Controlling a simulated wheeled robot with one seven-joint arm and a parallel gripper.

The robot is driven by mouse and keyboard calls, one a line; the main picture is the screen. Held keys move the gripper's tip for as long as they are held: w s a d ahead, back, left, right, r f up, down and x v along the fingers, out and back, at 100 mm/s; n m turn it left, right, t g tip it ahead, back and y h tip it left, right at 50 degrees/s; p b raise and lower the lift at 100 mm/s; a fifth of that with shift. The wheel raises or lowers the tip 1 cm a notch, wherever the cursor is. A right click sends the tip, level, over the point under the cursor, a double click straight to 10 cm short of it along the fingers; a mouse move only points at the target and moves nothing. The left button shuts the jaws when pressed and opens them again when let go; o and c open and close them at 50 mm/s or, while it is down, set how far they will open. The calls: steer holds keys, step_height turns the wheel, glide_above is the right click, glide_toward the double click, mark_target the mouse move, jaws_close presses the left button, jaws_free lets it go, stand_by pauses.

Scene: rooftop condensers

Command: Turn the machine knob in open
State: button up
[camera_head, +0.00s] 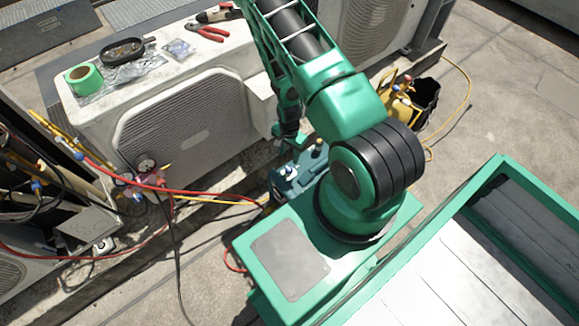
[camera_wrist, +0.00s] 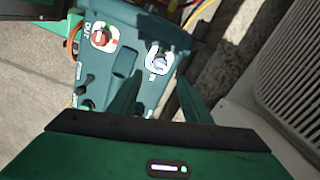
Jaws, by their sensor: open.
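The teal machine (camera_wrist: 125,65) stands on the ground beside my base; in the head view its body (camera_head: 301,176) is partly hidden behind my arm. In the head view the fingertips are not clear.
A white condenser (camera_head: 185,115) stands close to the machine, carrying green tape (camera_head: 84,79), a black dish (camera_head: 122,51) and red pliers (camera_head: 208,32). Red and yellow hoses run from gauges (camera_head: 146,165) toward the machine. A black bag (camera_head: 427,100) with yellow-handled tools stands behind my arm.

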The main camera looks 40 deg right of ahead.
mark_target(289, 168)
step_height(289, 168, down, 10)
stand_by(0.6)
steer(key=c, duration=1)
steer(key=shift+d, duration=0.25)
steer(key=shift+c, duration=0.2)
steer(key=shift+a, duration=0.15)
